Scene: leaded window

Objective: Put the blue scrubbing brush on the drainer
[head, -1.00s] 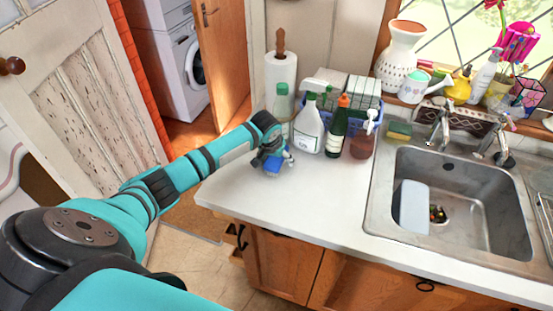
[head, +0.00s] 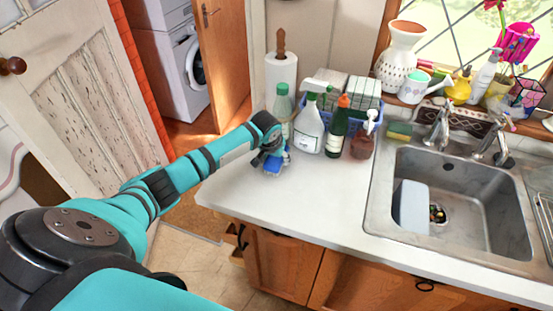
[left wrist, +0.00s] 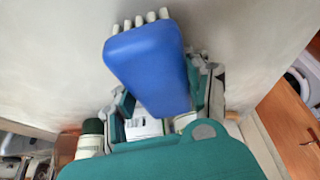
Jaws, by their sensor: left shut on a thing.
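The blue scrubbing brush (head: 276,163) is in my left gripper (head: 270,152), low over the left part of the white worktop. I cannot tell whether the brush touches the worktop. In the left wrist view the brush's blue body (left wrist: 148,58) sits between the teal fingers (left wrist: 158,103), with pale bristles at its far end. The left gripper is shut on it. What seems to be the drainer (head: 545,212) shows at the right edge of the head view, beyond the sink, mostly cut off. My right gripper is not in view.
Several bottles, including a white spray bottle (head: 309,132) and a dark green bottle (head: 335,133), stand just right of the gripper before a blue basket (head: 358,116). The sink (head: 455,198) with its taps (head: 438,130) lies further right. The front worktop (head: 290,210) is clear.

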